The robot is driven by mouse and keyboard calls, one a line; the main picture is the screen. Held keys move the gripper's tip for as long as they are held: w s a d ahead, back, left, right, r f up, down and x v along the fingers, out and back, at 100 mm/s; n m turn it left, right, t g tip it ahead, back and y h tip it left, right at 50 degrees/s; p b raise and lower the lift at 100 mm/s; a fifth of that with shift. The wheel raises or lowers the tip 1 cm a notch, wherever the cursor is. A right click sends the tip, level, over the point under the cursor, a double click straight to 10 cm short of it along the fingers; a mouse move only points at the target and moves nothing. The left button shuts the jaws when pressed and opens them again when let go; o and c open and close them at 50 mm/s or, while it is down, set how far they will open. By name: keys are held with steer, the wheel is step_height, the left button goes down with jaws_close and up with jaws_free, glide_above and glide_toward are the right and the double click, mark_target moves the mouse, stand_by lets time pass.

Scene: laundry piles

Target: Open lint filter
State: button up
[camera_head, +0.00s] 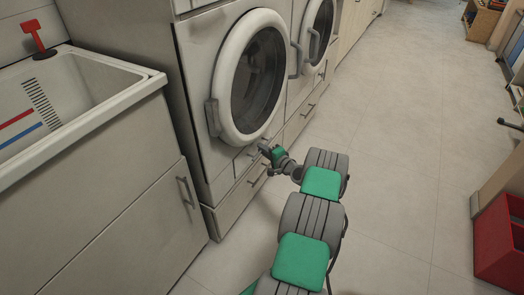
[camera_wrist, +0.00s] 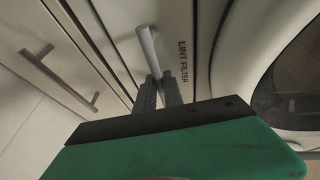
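The lint filter panel (camera_wrist: 195,35) carries the printed words "LINT FILTER" in the wrist view. Its grey bar handle (camera_wrist: 147,45) stands out from the panel. My gripper (camera_wrist: 163,88) is at the handle's near end, with one finger on each side of it and a narrow gap between them. I cannot tell whether the fingers press on the handle. In the head view my gripper (camera_head: 266,149) is at the low front of the near machine (camera_head: 205,60), under its round door (camera_head: 255,80). The panel looks closed.
A drawer with a bar handle (camera_wrist: 60,80) lies beside the panel. A sink cabinet (camera_head: 130,210) stands left of the machine. A second machine with a round door (camera_head: 318,28) stands beyond. The floor (camera_head: 400,150) to the right is clear, with a red bin (camera_head: 498,240) at the edge.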

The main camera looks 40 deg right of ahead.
jaws_close()
stand_by(0.8)
